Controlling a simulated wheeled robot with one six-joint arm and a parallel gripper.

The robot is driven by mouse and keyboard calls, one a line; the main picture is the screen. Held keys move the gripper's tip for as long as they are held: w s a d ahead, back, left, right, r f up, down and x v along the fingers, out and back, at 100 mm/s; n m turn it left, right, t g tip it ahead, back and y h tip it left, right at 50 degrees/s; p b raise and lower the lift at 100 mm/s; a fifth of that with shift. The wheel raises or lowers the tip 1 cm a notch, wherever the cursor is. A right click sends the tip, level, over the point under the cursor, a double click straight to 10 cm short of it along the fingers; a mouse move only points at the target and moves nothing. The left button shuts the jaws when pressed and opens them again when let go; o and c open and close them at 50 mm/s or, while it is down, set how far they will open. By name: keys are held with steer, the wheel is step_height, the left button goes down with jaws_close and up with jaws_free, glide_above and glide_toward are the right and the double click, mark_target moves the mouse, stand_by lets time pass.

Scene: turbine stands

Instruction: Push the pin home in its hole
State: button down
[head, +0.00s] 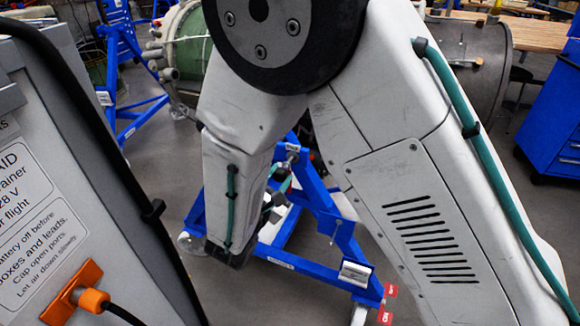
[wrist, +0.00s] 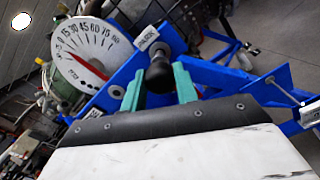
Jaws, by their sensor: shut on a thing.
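The pin shows in the wrist view as a black round knob (wrist: 158,76) between the two teal fingers of my gripper (wrist: 158,84). The fingers are shut on it from both sides. The knob stands in front of a blue bracket (wrist: 207,73) of the stand.
A round dial gauge (wrist: 92,55) with a red needle is left of my gripper. A grey panel box (head: 60,190) with an orange plug (head: 92,299) fills the near left. A blue cabinet (head: 556,125) stands at the right. Grey floor (head: 275,300) is open before the stand.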

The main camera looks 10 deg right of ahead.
steer(key=shift+v, duration=2.65)
